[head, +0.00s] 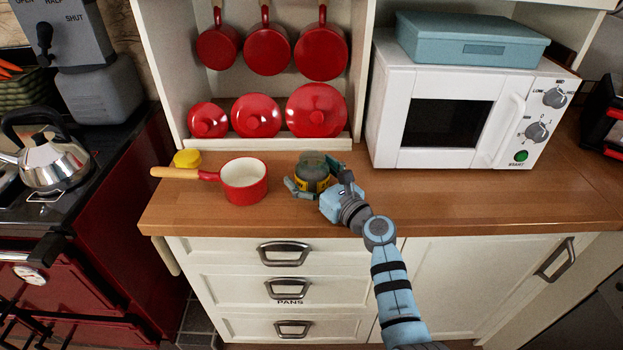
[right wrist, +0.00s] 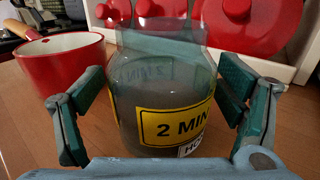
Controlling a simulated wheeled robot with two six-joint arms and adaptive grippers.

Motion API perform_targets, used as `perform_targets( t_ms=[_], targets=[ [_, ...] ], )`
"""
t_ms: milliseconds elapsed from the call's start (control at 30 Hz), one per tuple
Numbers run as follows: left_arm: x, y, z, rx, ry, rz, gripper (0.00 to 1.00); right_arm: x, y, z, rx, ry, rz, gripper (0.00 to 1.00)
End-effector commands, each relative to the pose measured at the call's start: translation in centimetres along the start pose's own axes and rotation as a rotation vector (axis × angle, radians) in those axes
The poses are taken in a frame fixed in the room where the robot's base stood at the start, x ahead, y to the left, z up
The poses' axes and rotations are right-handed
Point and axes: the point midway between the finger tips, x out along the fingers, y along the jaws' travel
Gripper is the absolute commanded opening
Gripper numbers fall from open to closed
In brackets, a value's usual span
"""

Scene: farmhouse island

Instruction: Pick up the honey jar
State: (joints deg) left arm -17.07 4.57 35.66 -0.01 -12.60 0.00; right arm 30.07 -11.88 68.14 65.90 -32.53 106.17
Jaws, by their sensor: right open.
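A clear glass jar (head: 313,172) with a yellow label stands upright on the wooden counter, right of the red saucepan. In the right wrist view the jar (right wrist: 160,85) is large and central. Its label reads "2 MIN" with a partly hidden white label below, so I cannot tell that it is honey. My right gripper (head: 308,178) is open, with one finger on each side of the jar. In the right wrist view small gaps show between the fingers (right wrist: 160,92) and the glass. My left gripper is not in view.
The red saucepan (head: 245,181) stands close left of the jar, its wooden handle pointing left. A small yellow-topped item (head: 187,158) is behind that handle. Red lids (head: 256,117) stand behind. A white microwave (head: 450,110) is at right. The counter right of my gripper is clear.

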Motion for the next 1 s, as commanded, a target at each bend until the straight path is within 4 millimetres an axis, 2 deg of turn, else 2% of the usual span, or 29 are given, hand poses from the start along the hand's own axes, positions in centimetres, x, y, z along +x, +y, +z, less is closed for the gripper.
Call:
perform_targets(
  t_ms=[67, 500, 767, 867, 967, 1000],
  targets=[
    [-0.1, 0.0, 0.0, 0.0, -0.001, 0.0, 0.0, 0.0, 0.0, 0.1, 0.0, 0.0, 0.0, 0.83],
    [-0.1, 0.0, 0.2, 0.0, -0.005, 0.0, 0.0, 0.0, 0.0, 0.1, 0.0, -0.002, 0.0, 0.13],
    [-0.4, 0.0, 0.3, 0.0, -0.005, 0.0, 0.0, 0.0, 0.0, 0.6, 0.0, -0.002, 0.0, 0.12],
    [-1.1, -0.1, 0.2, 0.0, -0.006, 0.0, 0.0, 0.0, 0.0, 1.7, -0.002, -0.002, 0.0, 0.12],
    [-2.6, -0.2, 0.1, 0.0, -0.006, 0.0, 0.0, 0.0, 0.0, 3.9, -0.002, -0.004, -0.001, 0.12],
    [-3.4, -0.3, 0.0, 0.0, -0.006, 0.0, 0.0, 0.0, 0.0, 5.2, -0.003, -0.005, -0.001, 0.12]
  ],
)
